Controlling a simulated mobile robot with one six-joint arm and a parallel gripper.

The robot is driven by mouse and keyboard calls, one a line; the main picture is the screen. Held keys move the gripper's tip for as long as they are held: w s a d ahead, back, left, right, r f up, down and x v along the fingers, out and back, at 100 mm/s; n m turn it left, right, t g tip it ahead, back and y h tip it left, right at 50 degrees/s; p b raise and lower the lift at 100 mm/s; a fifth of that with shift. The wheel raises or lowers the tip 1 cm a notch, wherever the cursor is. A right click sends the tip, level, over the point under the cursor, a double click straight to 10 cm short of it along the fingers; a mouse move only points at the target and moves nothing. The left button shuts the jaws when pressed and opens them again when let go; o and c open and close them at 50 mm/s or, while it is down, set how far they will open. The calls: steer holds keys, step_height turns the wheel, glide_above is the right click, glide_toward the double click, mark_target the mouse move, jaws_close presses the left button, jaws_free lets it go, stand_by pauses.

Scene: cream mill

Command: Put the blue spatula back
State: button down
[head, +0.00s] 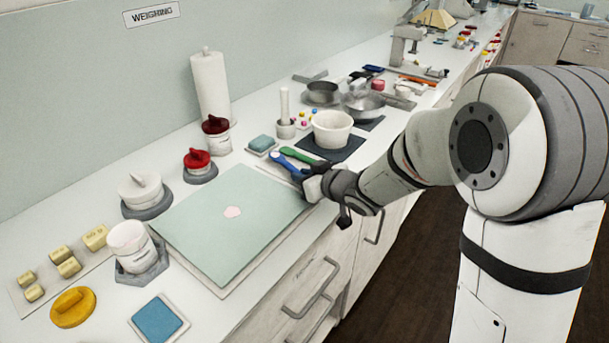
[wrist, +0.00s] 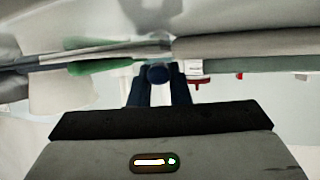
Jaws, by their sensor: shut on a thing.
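The blue spatula (head: 284,165) shows in the head view near the right corner of the pale green mat. My gripper (head: 304,180) is shut on it, low over the counter. In the wrist view my gripper (wrist: 159,88) has its two dark fingers on either side of the round blue end of the spatula (wrist: 158,73). A green spatula (head: 299,155) lies close beside the blue one; its green part also shows in the wrist view (wrist: 92,68). My gripper hides part of the blue spatula, and I cannot tell whether it touches the counter.
The pale green mat (head: 205,225) lies in front, with a small pink piece on it. A white bowl (head: 332,128) on a dark mat and a mortar (head: 286,128) stand behind. Lidded jars (head: 199,162) and a paper towel roll (head: 210,88) line the wall side.

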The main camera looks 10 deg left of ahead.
steer(key=shift+f, duration=0.35)
steer(key=c, duration=1.3)
jaws_free()
